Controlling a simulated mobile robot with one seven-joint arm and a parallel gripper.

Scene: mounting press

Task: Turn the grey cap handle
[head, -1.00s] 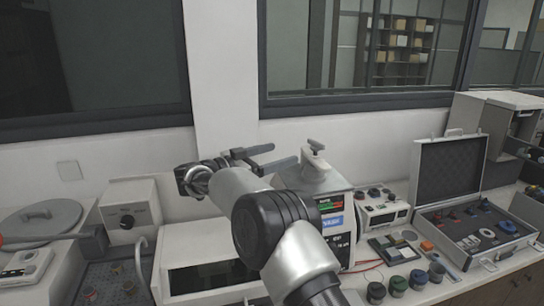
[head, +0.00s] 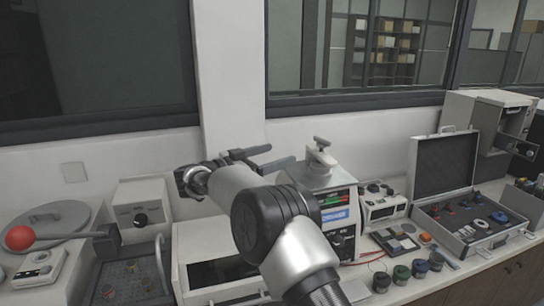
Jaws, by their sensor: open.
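The mounting press (head: 338,197) stands on the bench at the centre, with a lit display on its front. Its grey cap handle (head: 321,142) is a small bar on a short stem, on top of the pale cap (head: 318,159). My gripper (head: 268,156) is open and empty, with its two dark fingers pointing right towards the cap. The fingers look a short way left of the cap and handle, apart from the handle. I cannot tell the depth gap exactly. My arm hides the press's lower left side.
An open case (head: 455,232) with small parts stands at right. A white box (head: 198,240) with a dark window is left of my arm. A lever with a red ball (head: 19,238) is at far left.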

